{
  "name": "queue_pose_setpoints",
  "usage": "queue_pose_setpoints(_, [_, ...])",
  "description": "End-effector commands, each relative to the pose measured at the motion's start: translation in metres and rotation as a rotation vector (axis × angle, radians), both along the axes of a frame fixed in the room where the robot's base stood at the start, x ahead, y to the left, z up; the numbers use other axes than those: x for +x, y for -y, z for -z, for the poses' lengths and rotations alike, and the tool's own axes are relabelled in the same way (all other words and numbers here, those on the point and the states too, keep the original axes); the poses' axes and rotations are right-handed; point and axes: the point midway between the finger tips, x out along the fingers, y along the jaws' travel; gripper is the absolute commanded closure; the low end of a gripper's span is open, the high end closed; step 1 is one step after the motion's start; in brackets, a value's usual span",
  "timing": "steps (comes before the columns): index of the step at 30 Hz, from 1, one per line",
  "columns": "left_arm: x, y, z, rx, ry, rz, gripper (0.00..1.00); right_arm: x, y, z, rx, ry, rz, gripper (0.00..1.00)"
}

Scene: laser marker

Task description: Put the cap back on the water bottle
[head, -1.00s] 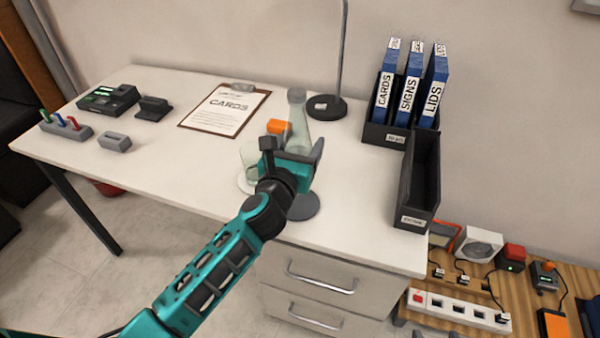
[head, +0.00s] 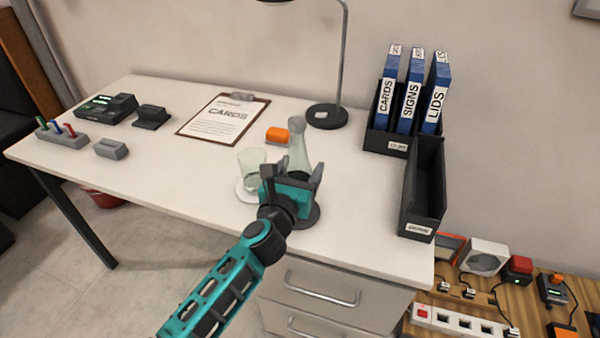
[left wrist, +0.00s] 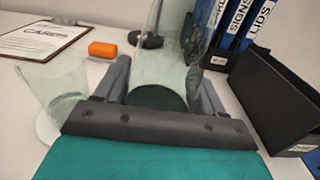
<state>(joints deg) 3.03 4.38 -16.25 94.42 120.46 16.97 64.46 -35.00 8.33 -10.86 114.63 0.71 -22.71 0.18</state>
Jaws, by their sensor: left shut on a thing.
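The water bottle (head: 299,151) is clear greenish glass with a narrow neck. It stands upright in my left gripper (head: 292,174), whose fingers are shut on its lower body. In the left wrist view the bottle (left wrist: 165,50) rises between the two fingers (left wrist: 164,88), with a dark round area seen through its base. The bottle's top (head: 297,123) looks greyish; I cannot tell whether that is a cap. No separate cap is clearly visible. My right gripper is not in view.
A drinking glass (head: 252,163) on a white coaster (head: 243,194) stands close left of the bottle. An orange block (head: 278,135) and a lamp base (head: 327,116) are behind. A black open box (head: 424,190) and binders (head: 411,90) stand right.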

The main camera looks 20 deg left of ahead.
Motion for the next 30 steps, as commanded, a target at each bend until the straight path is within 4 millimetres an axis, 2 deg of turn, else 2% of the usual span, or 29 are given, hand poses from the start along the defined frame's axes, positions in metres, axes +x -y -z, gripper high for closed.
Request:
queue_pose_setpoints(7, [0.001, 0.000, 0.001, -0.001, 0.005, 0.001, 1.00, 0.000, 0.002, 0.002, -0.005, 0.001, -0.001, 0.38])
queue_pose_setpoints(8, [0.000, 0.000, 0.003, -0.001, 0.000, 0.001, 0.30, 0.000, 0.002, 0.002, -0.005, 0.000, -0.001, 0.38])
queue_pose_setpoints(15, [0.000, 0.000, 0.002, 0.000, 0.000, 0.001, 0.07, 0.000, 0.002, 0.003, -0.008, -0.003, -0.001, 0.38])
queue_pose_setpoints(26, [-0.001, 0.000, -0.003, 0.001, 0.001, 0.001, 0.05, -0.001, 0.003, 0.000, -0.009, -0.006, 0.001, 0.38])
queue_pose_setpoints(30, [-0.020, 0.000, -0.001, -0.001, -0.001, 0.001, 0.05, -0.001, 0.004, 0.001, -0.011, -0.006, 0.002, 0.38])
